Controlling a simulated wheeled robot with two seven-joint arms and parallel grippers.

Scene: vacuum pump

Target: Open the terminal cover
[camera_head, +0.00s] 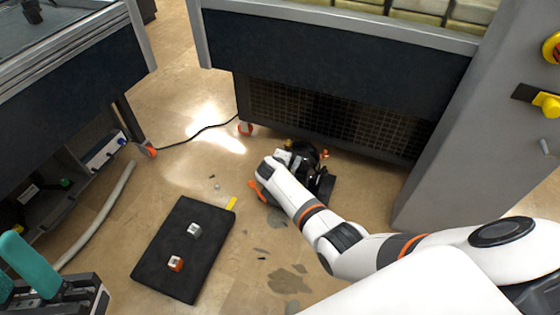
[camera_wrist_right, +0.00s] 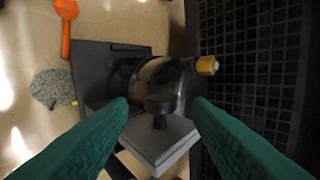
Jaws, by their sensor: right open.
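The black vacuum pump (camera_head: 325,186) stands on the floor before the dark bench, partly hidden by my right arm in the head view. The right wrist view shows its rounded dark body (camera_wrist_right: 160,82) and a brass fitting (camera_wrist_right: 207,65). A grey box-like part (camera_wrist_right: 165,145), which looks like the terminal cover, lies below a dark knob; I cannot tell whether it is open. My right gripper (camera_wrist_right: 160,108) is open, its teal fingers on either side of the pump parts; contact is unclear. My left gripper (camera_head: 18,272) is at the lower left, teal fingers apart and empty.
A black mat (camera_head: 185,250) with two small blocks lies on the floor left of the pump. A bench with a mesh panel (camera_head: 330,120) stands close behind it, a grey column (camera_head: 470,130) to the right. An orange-handled thing (camera_wrist_right: 66,25) lies beside the pump.

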